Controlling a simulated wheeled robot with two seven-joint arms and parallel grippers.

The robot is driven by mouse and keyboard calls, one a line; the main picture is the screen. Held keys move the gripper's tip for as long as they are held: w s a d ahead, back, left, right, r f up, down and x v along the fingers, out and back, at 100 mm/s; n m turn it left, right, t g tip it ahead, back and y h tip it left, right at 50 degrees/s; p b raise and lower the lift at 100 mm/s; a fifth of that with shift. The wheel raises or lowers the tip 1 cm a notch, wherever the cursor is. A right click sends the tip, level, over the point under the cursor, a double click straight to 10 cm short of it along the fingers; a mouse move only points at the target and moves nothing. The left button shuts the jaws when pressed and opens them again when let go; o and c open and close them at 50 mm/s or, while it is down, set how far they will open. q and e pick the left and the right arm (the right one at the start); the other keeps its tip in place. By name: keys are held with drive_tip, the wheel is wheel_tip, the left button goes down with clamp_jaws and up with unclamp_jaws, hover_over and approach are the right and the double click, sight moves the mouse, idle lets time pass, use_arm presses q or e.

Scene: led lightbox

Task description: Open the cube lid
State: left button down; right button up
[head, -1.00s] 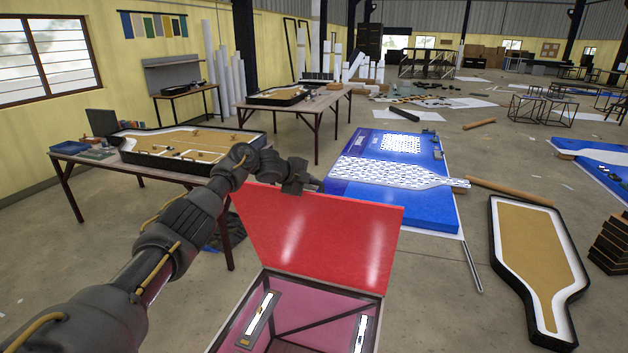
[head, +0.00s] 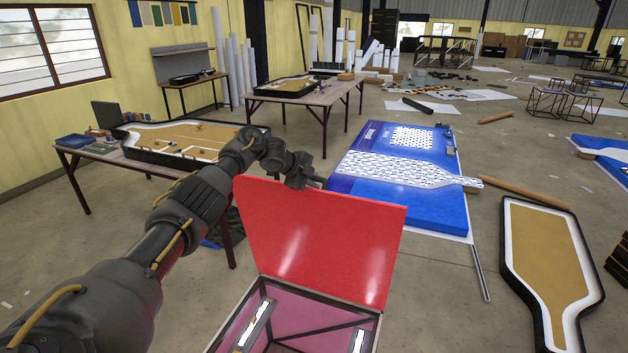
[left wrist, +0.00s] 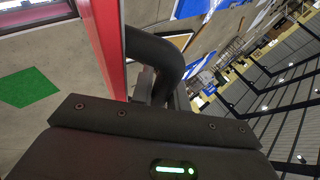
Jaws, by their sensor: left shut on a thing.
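The cube lid (head: 330,245) is a red panel standing raised at the back edge of the open cube (head: 268,340), tilted up and slightly back. The cube's pink inside and its light strips show below it. My left gripper (head: 312,184) is at the lid's top edge, behind its upper left part, and is shut on it. In the left wrist view the lid (left wrist: 103,40) is a red strip seen edge-on, beside the dark gripper finger (left wrist: 160,55). The fingertips are mostly hidden in both views. My right gripper is not in view.
A table with a tan board (head: 190,147) stands at the left, close to my left arm. A blue panel (head: 435,205) with a white bottle shape lies beyond the lid. A bottle-shaped frame (head: 545,260) is at the right.

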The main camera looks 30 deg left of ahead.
use_arm(q)
drive_tip(key=c, duration=1.6)
unclamp_jaws()
drive_tip(key=shift+c, duration=0.2)
drive_tip(key=shift+s+a+r+b, duration=0.15)
drive_tip(key=shift+s+r+b, duration=0.15)
drive_tip(key=shift+s+b, duration=0.05)
drive_tip(key=b+v, duration=0.3)
drive_tip(key=v, duration=0.6)
drive_tip(key=shift+s+r+b, duration=0.2)
drive_tip(key=shift+r+b, duration=0.05)
drive_tip(key=shift+b, duration=0.15)
drive_tip(key=shift+a, duration=0.15)
